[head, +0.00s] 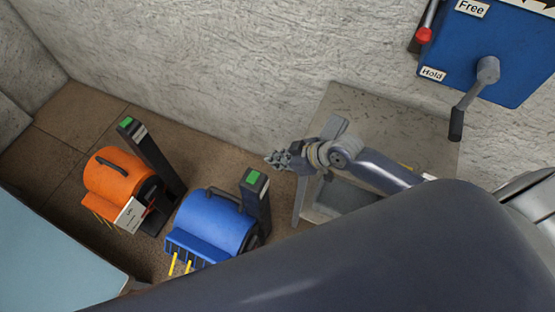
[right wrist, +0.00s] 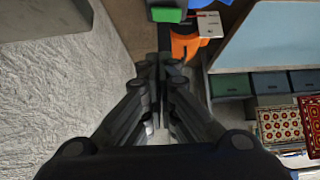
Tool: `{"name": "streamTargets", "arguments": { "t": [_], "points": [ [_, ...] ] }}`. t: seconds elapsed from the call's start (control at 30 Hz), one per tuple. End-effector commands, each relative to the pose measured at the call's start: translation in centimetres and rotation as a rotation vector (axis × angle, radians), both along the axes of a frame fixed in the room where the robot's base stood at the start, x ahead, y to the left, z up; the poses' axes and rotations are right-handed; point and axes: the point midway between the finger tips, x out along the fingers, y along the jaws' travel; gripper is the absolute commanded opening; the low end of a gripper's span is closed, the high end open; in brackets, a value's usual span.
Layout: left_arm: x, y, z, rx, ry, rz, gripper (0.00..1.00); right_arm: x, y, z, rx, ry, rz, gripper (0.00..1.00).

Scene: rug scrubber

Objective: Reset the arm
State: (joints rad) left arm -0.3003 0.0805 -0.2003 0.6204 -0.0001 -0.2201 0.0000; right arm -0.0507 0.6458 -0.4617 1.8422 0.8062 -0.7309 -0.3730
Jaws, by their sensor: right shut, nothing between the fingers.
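My right gripper (head: 279,159) is in the middle of the head view, in front of the rough wall and above the floor. It is shut and empty. In the right wrist view the gripper (right wrist: 165,65) points toward the machines, with its fingers together. My right arm reaches in from the right in the head view. A large dark arm link of mine fills the lower right and hides what lies behind it. My left gripper is not in view.
An orange machine (head: 119,172) and a blue machine (head: 212,222) stand on the brown floor. A grey metal stand (head: 390,120) is behind my right arm. A blue box (head: 480,50) with levers hangs on the wall. A light blue surface (head: 50,260) is at lower left.

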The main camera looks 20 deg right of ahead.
Motion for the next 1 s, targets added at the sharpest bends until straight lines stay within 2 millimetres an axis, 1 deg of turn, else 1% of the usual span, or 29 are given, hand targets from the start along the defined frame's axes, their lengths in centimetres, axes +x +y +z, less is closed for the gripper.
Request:
{"name": "streamTargets", "arguments": {
  "t": [0.57,0.67,0.77,0.8,0.87,0.93,1.0],
  "points": [
    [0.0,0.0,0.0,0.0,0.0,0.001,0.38,-0.1,-0.1,0.2,0.0,-0.002,0.0,0.0],
    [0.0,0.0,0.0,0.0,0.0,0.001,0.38,-0.5,0.3,0.2,0.002,0.006,0.001,0.0],
    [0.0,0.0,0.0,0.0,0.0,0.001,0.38,-2.5,1.9,0.3,-0.002,0.04,-0.001,0.0],
    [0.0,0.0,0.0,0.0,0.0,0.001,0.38,-3.7,2.6,0.5,-0.011,0.061,-0.009,0.0],
    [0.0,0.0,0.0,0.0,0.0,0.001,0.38,-5.6,3.3,0.9,-0.027,0.096,-0.038,0.0],
    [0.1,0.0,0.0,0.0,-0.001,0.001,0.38,-7.6,3.2,1.4,-0.058,0.138,-0.09,0.0],
    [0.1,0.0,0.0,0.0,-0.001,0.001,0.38,-9.1,2.6,1.9,-0.086,0.176,-0.148,0.0]
  ]
}}
